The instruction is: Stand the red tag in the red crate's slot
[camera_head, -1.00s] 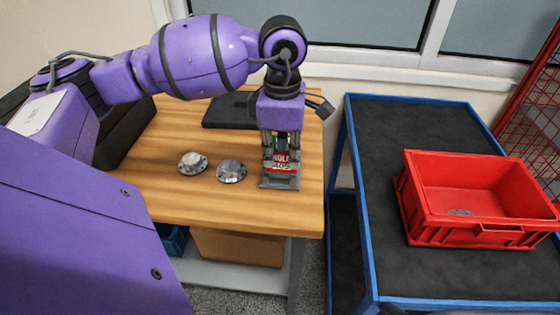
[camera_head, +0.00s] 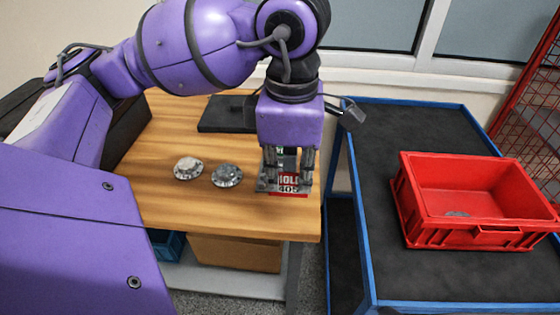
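The red tag (camera_head: 289,181), lettered in white and black, is upright between the fingers of my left gripper (camera_head: 288,176). The fingers are at its two side edges and look closed on it. It is near the right front edge of the wooden table; I cannot tell how far above the top it is. Part of a grey holder (camera_head: 262,186) shows just left of the tag, the rest hidden. The red crate (camera_head: 420,228) stands on the cart to the right. A small grey piece (camera_head: 457,214) shows on its floor; a slot is not clear. My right gripper is not in view.
Two grey round pieces (camera_head: 188,168) (camera_head: 226,175) lie on the wooden table (camera_head: 190,210), left of my gripper. A dark flat pad (camera_head: 222,114) lies behind. A gap separates the table from the blue-framed cart (camera_head: 390,130). The cart's black top is free behind the crate.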

